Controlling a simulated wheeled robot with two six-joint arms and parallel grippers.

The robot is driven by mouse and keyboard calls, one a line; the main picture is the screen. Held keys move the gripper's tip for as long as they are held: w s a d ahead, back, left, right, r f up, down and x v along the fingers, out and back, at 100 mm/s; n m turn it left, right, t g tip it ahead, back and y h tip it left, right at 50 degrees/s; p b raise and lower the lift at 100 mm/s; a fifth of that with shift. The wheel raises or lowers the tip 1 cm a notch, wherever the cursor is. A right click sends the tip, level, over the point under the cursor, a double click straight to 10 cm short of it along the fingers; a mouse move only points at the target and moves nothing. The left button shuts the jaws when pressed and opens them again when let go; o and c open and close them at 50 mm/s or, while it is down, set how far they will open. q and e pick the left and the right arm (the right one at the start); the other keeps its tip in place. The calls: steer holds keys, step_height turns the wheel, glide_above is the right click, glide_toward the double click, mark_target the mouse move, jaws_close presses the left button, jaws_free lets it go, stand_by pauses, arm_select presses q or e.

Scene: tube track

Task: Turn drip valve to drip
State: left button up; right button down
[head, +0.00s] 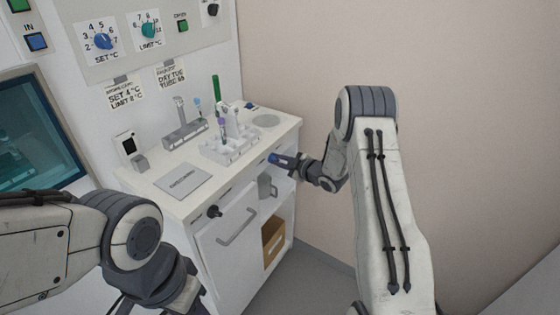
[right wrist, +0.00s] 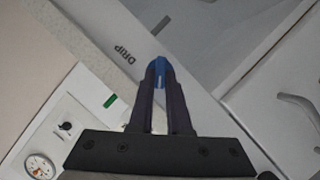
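The blue drip valve handle (right wrist: 159,72) shows between my right fingertips in the right wrist view, close to the printed word DRIP (right wrist: 123,51). In the head view it is a small blue spot (head: 274,158) at the front face of the white counter (head: 150,184). My right gripper (head: 280,158) reaches it from the right, and its fingers look closed around the handle. The fingers hide part of the handle, so its exact angle is hard to tell. My left arm comes in at the lower left; its fingertips are outside the picture.
On the counter are a clear tube rack (head: 230,150), a grey tube stand (head: 184,135) and a flat grey plate (head: 182,181). Below are a cabinet door handle (head: 237,228), a grey jug (head: 265,187) and a cardboard box (head: 273,241). A plain wall stands to the right.

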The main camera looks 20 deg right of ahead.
stand_by(0.3)
steer(key=m+g+y+p, duration=0.1)
steer(key=m+y, duration=0.1)
steer(key=m, duration=0.1)
steer(key=w+d+m+g+y+p, duration=0.1)
steer(key=m+g+y+p, duration=0.1)
steer(key=m, duration=0.2)
steer(key=m+g+y+p, duration=0.1)
steer(key=m, duration=0.2)
steer(key=shift+w+d+r+m+y, duration=0.1)
steer(key=shift+w+d+m+y, duration=0.05)
steer(key=shift+d+m+y, duration=0.2)
stand_by(0.5)
steer(key=shift+r+g, duration=0.1)
steer(key=shift+g, duration=0.2)
